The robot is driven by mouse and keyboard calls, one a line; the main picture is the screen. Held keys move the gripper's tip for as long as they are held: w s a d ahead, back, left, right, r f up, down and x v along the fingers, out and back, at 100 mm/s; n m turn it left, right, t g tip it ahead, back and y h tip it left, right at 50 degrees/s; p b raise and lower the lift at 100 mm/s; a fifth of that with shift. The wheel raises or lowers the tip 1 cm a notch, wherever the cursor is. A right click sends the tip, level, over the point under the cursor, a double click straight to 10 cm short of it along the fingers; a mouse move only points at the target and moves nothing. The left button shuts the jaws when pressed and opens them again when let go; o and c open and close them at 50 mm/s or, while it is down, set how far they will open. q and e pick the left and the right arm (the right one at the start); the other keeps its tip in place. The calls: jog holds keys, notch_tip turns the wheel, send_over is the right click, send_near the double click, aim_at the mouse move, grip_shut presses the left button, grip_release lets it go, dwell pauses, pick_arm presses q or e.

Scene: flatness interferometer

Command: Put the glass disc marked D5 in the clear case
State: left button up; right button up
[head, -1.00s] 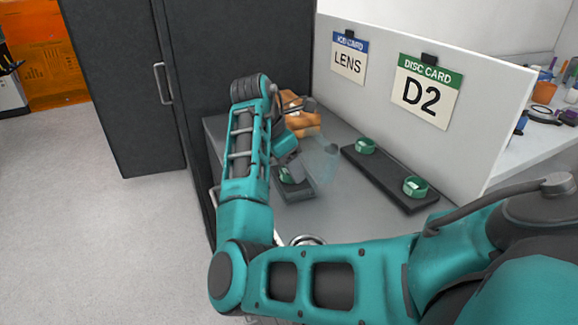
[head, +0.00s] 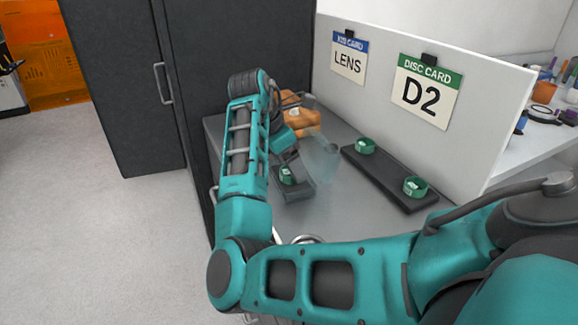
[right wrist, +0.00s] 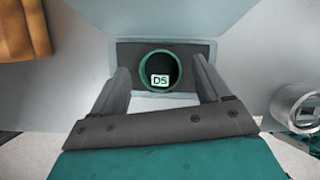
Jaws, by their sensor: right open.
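The glass disc marked D5 (right wrist: 160,68) sits in a green ring on a dark holder (right wrist: 195,50) in the right wrist view. In the head view a green-ringed piece (head: 287,175) shows below my right gripper, partly covered by it. My right gripper (right wrist: 160,78) is open and empty, with its fingers on either side of the ring. I cannot tell whether they touch it. A faint see-through shape (head: 321,160) stands just right of the gripper in the head view; it may be the clear case, but its outline is unclear. My left gripper is out of view.
A dark rack (head: 385,180) holds two green-ringed pieces (head: 365,146) (head: 415,187). An orange-brown object (head: 303,122) lies behind the gripper. A metal ring (right wrist: 297,103) stands at the right in the wrist view. A white partition bears cards reading LENS (head: 348,62) and D2 (head: 424,96).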

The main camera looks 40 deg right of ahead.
jog(key=p+v, duration=0.2)
jog(key=v, duration=0.9)
jog(key=shift+a, duration=0.1)
